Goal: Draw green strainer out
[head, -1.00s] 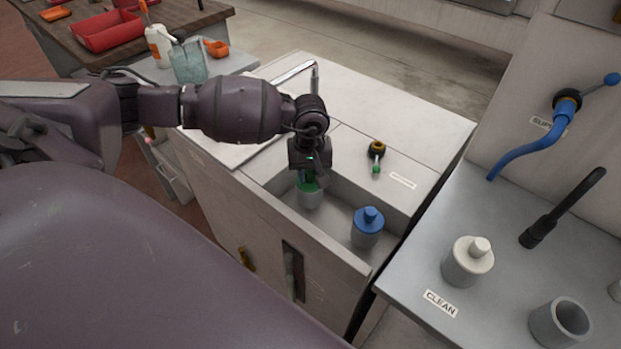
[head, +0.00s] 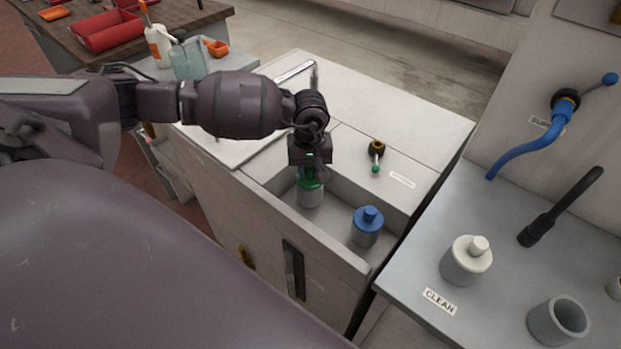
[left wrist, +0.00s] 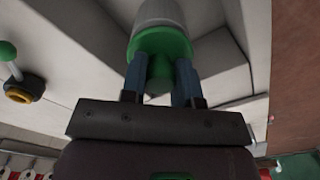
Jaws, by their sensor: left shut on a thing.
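The green strainer (head: 309,183) has a green top with a knob and a pale grey cylindrical body. It stands upright in the sunken bay of the white cabinet in the head view. My left gripper (head: 308,171) is above it, pointing down, and shut on its knob. In the left wrist view the fingers (left wrist: 160,80) flank the green knob, with the green cap (left wrist: 162,44) and grey body (left wrist: 160,14) beyond. Whether the strainer's bottom touches the bay floor cannot be told. My right gripper is not in view.
A blue-topped strainer (head: 367,226) stands in the same bay, to the right. A valve with a green-tipped lever (head: 376,156) is on the cabinet top close by. A grey counter (head: 415,275) at right holds a white-topped strainer (head: 466,260) and an empty grey cup (head: 558,320).

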